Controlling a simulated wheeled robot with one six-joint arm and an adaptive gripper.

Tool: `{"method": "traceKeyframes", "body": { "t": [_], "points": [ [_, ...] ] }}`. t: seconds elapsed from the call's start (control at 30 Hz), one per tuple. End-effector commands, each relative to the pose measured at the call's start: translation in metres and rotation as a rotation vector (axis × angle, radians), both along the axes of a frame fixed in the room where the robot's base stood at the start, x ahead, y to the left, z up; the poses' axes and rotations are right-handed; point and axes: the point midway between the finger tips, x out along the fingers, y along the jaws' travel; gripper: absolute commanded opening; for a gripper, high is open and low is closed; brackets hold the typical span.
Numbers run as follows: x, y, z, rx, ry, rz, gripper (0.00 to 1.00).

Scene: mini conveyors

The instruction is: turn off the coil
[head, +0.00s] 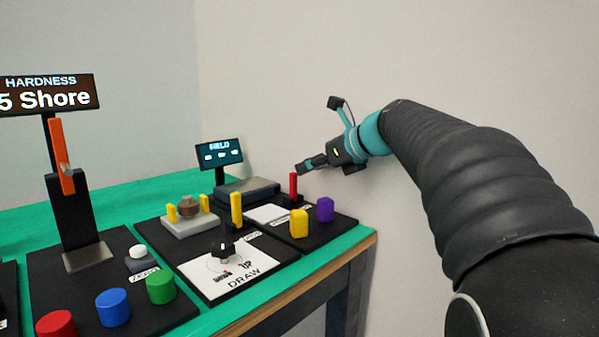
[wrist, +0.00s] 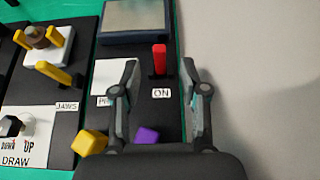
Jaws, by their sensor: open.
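A red lever (head: 293,187) stands upright on a black panel near the table's right edge. In the wrist view the red lever (wrist: 159,60) has an ON label (wrist: 161,93) just below it. My gripper (head: 305,165) is at the lever's upper right in the head view. In the wrist view my open gripper (wrist: 160,68) has one finger on each side of the lever, with gaps and no visible contact. A dark box with a grey top (wrist: 136,14) lies beyond the lever. I cannot tell which part is the coil itself.
A FIELD display (head: 220,152) stands behind the box. A yellow block (head: 299,223) and a purple block (head: 325,209) sit in front of the lever. A yellow lever (head: 236,210) and a DRAW knob (head: 222,249) are to the left. The wall is close on the right.

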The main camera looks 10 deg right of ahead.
Motion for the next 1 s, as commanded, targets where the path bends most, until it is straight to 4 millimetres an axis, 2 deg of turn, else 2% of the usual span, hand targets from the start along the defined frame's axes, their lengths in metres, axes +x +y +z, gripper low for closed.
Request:
{"method": "traceKeyframes", "body": {
  "t": [0.13,0.33,1.0],
  "points": [
    [-0.019,-0.012,0.013,-0.001,-0.002,-0.003,0.44],
    [-0.033,-0.020,0.021,0.000,0.000,-0.001,0.44],
    [-0.035,-0.020,0.023,0.000,0.000,0.001,0.44]
  ]
}}
